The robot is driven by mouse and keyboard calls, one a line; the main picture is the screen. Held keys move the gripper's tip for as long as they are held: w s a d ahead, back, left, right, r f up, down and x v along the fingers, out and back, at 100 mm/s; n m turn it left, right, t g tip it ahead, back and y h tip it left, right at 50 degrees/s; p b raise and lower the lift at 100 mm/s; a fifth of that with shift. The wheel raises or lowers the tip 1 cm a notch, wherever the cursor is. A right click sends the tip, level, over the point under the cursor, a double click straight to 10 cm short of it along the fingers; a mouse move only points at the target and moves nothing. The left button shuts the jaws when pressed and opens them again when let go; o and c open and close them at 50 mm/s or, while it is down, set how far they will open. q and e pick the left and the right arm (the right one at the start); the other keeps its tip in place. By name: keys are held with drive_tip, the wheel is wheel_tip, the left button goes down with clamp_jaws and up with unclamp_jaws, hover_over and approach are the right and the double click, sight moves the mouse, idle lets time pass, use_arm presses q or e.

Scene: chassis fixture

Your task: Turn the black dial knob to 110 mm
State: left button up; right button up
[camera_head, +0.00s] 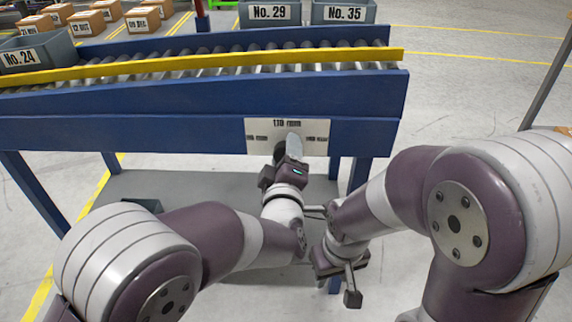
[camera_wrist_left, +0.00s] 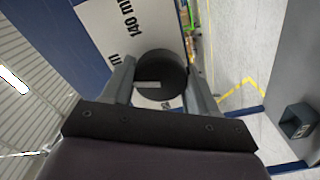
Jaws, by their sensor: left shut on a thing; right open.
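The black dial knob (camera_wrist_left: 172,70) sits on a white plate (camera_wrist_left: 105,22), between the two fingers of my left gripper (camera_wrist_left: 160,82). The left gripper is shut on the knob. A pale mark on the knob runs to the left in the left wrist view, towards the side where a label ending in "m" is cut off by a finger. The "140 mm" label shows above. In the head view the plate (camera_head: 318,145) reads "110 mm" at its top, and my left gripper (camera_head: 287,150) hides most of the knob. My right gripper (camera_head: 340,272) is open, low and right of the left wrist.
The plate is fixed on the blue side beam (camera_head: 130,135) of a roller conveyor. Grey bins (camera_head: 268,14) stand behind the yellow rail (camera_head: 200,63). My two forearms are close together in front of the beam. Open floor lies to the right.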

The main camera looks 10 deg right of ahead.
use_arm(q)
drive_tip(key=shift+f+n+b, duration=0.1)
drive_tip(key=shift+n+b, duration=1.3)
drive_tip(key=shift+n, duration=0.2)
drive_tip(key=shift+a, duration=0.1)
drive_tip(key=o, duration=1)
